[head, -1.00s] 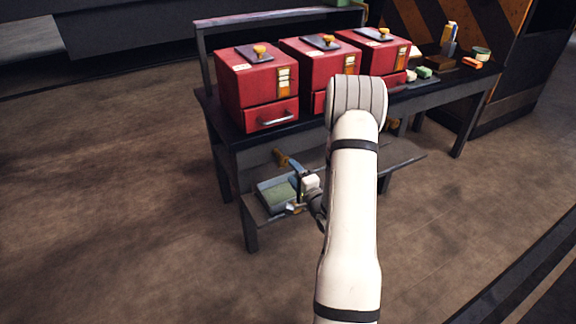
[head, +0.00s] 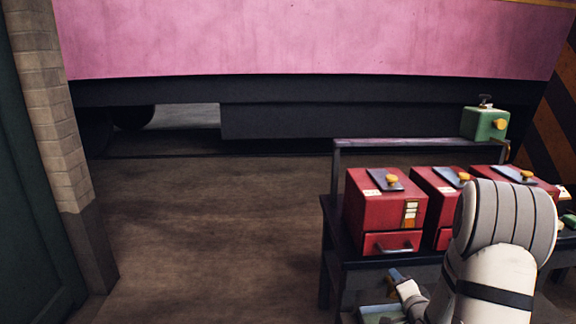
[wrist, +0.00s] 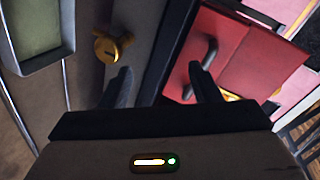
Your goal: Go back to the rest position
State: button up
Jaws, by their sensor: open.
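My gripper (wrist: 162,86) is open in the wrist view, with nothing between its two dark fingers. A red box with a drawer and dark handle (wrist: 205,55) lies beyond the right finger. A brass knob (wrist: 113,47) shows beyond the left finger, apart from it. In the head view my white arm covers part of the bench at lower right, and the gripper end is only partly visible low beside the bench front.
Three red boxes, the nearest to the left (head: 385,213), stand on the dark bench (head: 335,235). A green box (head: 486,124) sits on the raised rear shelf. A green-lined tray (wrist: 45,50) is at upper left in the wrist view. Open floor (head: 190,220) lies left; a brick pillar (head: 48,110) stands far left.

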jog(key=s+a+r+n+g+h+p, duration=0.1)
jog(key=s+a+r+n+g+p, duration=0.15)
jog(key=r, duration=0.45)
jog(key=s+a+r+n+g+p, duration=0.1)
jog(key=s+a+r+n+p, duration=0.2)
jog(key=r, duration=0.4)
jog(key=s+a+r+n+g+h+p, duration=0.1)
jog(key=s+a+r+g+p, duration=0.1)
jog(key=r+p, duration=0.4)
jog(key=s+a+r+n+g+y+p, duration=0.1)
jog(key=s+a+r+n+g+p, duration=0.2)
jog(key=s+r, duration=0.5)
jog(key=s+a+r+n+g+y+p, duration=0.1)
jog(key=s+a+r+n+g+p, duration=0.2)
jog(key=s, duration=1)
jog(key=a+r+n+p, duration=0.1)
jog(key=a+r+p, duration=0.1)
jog(key=a+r, duration=0.1)
jog(key=shift+a+r+p, duration=0.35)
jog(key=shift+r+p, duration=0.05)
jog(key=shift+r, duration=0.45)
